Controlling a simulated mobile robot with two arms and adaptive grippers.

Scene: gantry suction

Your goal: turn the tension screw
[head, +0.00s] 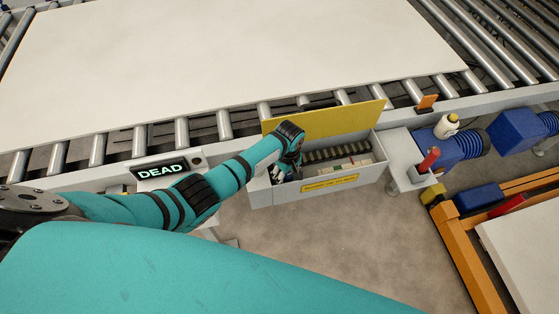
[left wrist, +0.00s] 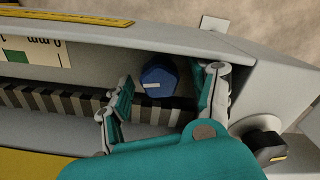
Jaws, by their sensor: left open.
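The tension screw looks to be the blue knob (left wrist: 158,80) with a white line on its face, inside the grey box. The open grey box (head: 315,188) shows in the head view with its yellow lid (head: 330,119) raised; a dark ribbed belt (left wrist: 60,100) runs along its inside. My left gripper (left wrist: 170,78) is open, with one finger on each side of the blue knob. I cannot tell whether either finger touches it. In the head view my left gripper (head: 287,170) reaches into the box's left end and hides the knob. My right gripper is not in view.
A millimetre scale with a green patch (left wrist: 17,57) lies beside the belt. A black knob (left wrist: 268,150) with a yellow mark sits at the box's end. A display (head: 162,171) reads "DEAD". A large pale board (head: 220,60) lies on the rollers behind; orange rails (head: 462,255) stand at right.

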